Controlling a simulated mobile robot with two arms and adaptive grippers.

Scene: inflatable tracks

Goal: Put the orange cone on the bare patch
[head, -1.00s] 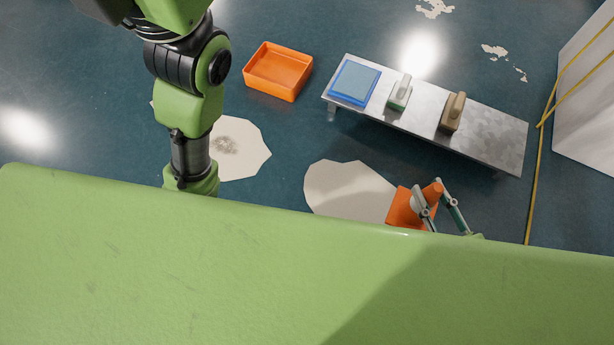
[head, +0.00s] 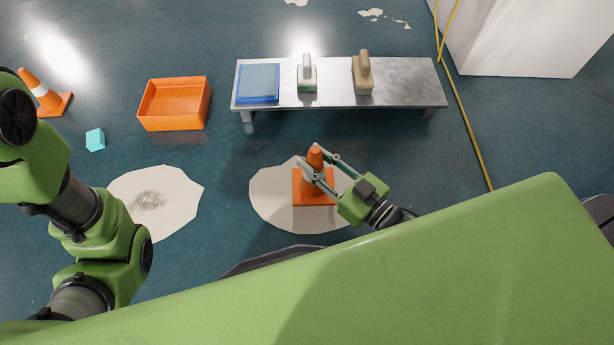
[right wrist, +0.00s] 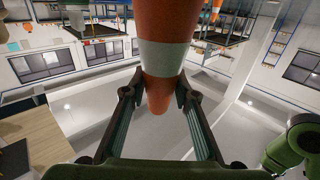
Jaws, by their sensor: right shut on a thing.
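The orange cone (head: 314,190) has a square base and a pale band, which shows in the right wrist view (right wrist: 165,58). My right gripper (head: 313,160) is shut on its upper part, with a finger on each side. The cone looks upright in the head view, over the clean pale bare patch (head: 268,200). I cannot tell whether its base touches the floor. A second pale patch (head: 180,190) with grey grit on it lies to the left. My left arm is at the left edge of the head view; its gripper is not visible.
A low metal bench (head: 410,95) behind the patch holds a blue pad (head: 258,83) and two handled blocks (head: 307,78) (head: 363,75). An orange tray (head: 174,103), a cyan cube (head: 95,139) and another striped cone (head: 45,95) stand left. A yellow line (head: 468,125) runs at right.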

